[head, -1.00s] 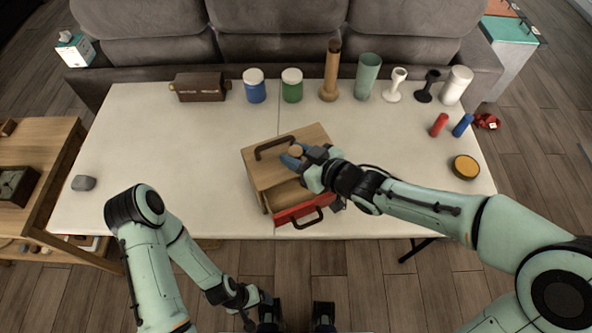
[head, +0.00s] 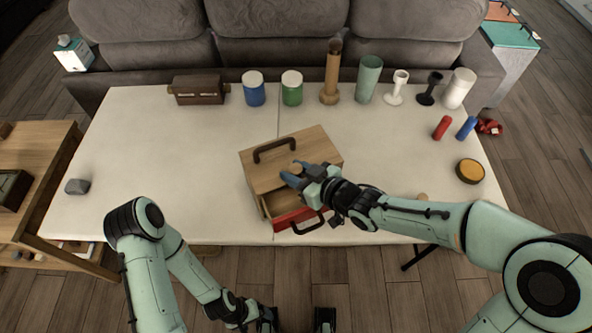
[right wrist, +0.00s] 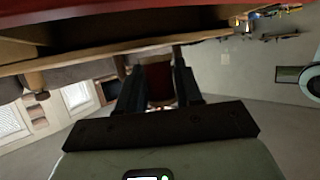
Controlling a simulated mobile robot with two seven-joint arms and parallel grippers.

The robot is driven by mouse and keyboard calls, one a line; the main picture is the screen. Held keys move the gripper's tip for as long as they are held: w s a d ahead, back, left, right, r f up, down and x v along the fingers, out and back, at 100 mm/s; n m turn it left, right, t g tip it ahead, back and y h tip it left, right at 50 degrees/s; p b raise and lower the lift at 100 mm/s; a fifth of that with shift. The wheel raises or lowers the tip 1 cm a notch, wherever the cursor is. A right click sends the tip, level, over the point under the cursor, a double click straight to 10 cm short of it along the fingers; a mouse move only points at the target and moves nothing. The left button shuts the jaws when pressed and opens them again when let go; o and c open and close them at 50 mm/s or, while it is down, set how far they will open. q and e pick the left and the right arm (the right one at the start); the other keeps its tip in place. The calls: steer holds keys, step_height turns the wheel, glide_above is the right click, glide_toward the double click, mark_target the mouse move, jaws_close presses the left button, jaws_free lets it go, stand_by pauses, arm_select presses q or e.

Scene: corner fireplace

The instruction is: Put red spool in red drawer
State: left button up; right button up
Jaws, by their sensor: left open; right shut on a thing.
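The red spool (right wrist: 160,84) is between the fingers of my right gripper (right wrist: 159,85); its red middle and a pale rim show in the right wrist view. In the head view, only its tan round end (head: 297,167) shows. My right gripper (head: 295,175) is shut on it, over the front part of the wooden drawer box (head: 315,147). The red drawer (head: 290,219) is pulled out at the box's front, partly hidden under my gripper and wrist. My left gripper (head: 296,321) is open and empty at the bottom edge, off the table's near side.
Jars, a tall wooden mill (head: 331,75), a green cup (head: 369,76) and candle holders line the table's back. A grey stone (head: 77,186) lies left; table centre-left is clear.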

steer(key=o, duration=1)
steer(key=shift+r, duration=0.2)
steer(key=shift+s+d+r+p, duration=0.4)
steer(key=shift+d+r+p, duration=0.15)
steer(key=shift+r+p, duration=0.25)
arm_select(q)
steer(key=r+p, duration=0.1)
steer(key=w+r+p, duration=0.1)
steer(key=r, duration=0.1)
steer(key=w+r+p, duration=0.1)
steer(key=r, duration=0.1)
steer(key=shift+r, duration=0.1)
arm_select(e)
steer(key=v, duration=1)
steer(key=shift+s+d+f, duration=0.1)
steer(key=shift+s, duration=0.15)
